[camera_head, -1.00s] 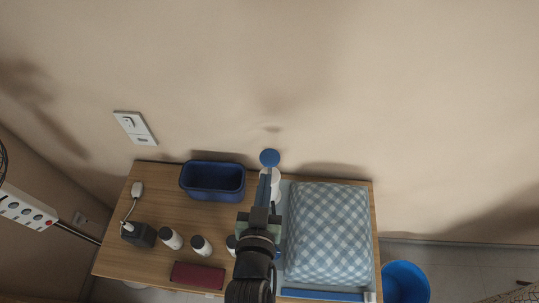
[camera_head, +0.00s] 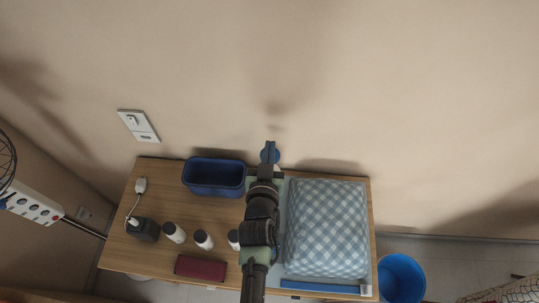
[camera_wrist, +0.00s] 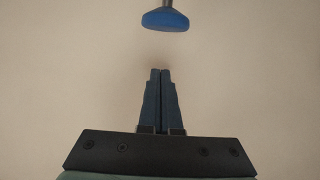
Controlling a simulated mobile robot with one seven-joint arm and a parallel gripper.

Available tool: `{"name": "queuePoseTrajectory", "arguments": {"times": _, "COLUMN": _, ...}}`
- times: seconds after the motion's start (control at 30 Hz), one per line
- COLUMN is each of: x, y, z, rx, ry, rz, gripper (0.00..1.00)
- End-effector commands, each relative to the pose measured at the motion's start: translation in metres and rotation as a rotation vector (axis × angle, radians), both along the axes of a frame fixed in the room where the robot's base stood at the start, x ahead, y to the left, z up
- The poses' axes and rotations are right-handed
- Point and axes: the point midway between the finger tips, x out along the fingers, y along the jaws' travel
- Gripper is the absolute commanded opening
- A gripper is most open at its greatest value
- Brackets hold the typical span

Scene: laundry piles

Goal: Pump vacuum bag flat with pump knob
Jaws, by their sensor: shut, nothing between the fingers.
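The blue-and-white checkered vacuum bag (camera_head: 327,228) is puffed up and lies on the right part of the wooden table. The blue round pump knob (camera_head: 277,157) stands at the table's back edge, left of the bag, and is mostly hidden behind my gripper in the head view. In the wrist view the knob (camera_wrist: 166,19) shows at the top on a thin grey rod, apart from my fingertips. My gripper (camera_wrist: 160,71) is shut and empty. In the head view my gripper (camera_head: 270,146) overlaps the knob. The pump body is mostly hidden by my arm.
A dark blue bin (camera_head: 214,191) stands left of the pump. Several white bottles (camera_head: 174,233), a dark red box (camera_head: 200,268) and a black charger block (camera_head: 143,229) are at the table's left front. A blue bucket (camera_head: 402,279) is on the floor at right.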

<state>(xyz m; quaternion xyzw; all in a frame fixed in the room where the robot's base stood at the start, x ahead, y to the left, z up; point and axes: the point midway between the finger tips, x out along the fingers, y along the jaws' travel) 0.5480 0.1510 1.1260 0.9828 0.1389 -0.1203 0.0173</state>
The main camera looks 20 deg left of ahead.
Motion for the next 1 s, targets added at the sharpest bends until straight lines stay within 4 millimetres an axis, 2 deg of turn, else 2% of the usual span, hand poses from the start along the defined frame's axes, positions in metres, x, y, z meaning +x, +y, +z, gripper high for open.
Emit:
{"name": "queuePoseTrajectory", "arguments": {"times": 0.03, "x": -0.001, "y": -0.002, "z": -0.018, "rx": -0.002, "ry": 0.004, "rz": -0.004, "gripper": 0.0}}
{"name": "queuePoseTrajectory", "arguments": {"times": 0.2, "x": -0.001, "y": -0.001, "z": -0.035, "rx": 0.0, "ry": 0.001, "rz": -0.002, "gripper": 0.0}}
{"name": "queuePoseTrajectory", "arguments": {"times": 0.77, "x": -0.002, "y": -0.001, "z": -0.041, "rx": 0.0, "ry": 0.001, "rz": -0.001, "gripper": 0.0}}
{"name": "queuePoseTrajectory", "arguments": {"times": 1.0, "x": -0.002, "y": -0.001, "z": -0.064, "rx": 0.0, "ry": 0.002, "rz": -0.001, "gripper": 0.0}}
